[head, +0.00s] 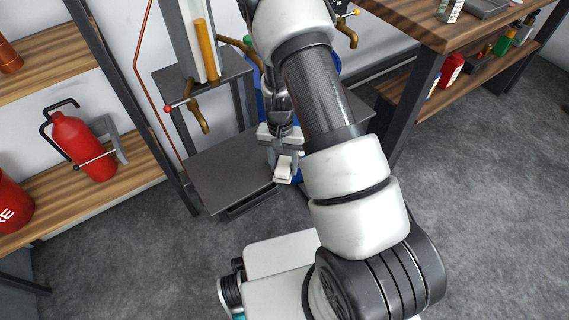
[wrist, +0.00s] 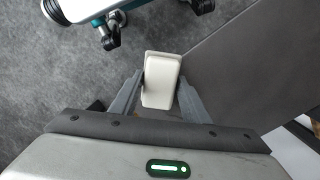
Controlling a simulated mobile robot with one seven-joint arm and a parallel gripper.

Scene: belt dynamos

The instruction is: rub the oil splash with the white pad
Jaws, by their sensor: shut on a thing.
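The white pad (wrist: 161,80) is a small pale block between the two fingers of my gripper (wrist: 160,92) in the wrist view. My gripper is shut on it. In the head view my gripper (head: 284,152) points down, with the pad (head: 284,168) at its tip, near the right edge of a low dark grey platform (head: 225,165). I cannot tell whether the pad touches the platform. No oil splash can be made out in either view; my arm hides part of the area behind.
A wooden shelf (head: 130,178) with red canisters (head: 85,145) stands at the left. A workbench (head: 430,25) is at the upper right. A blue object (head: 262,90) is partly hidden behind my arm. Brass taps (head: 201,118) stick out above the platform. The grey floor (head: 490,200) at the right is clear.

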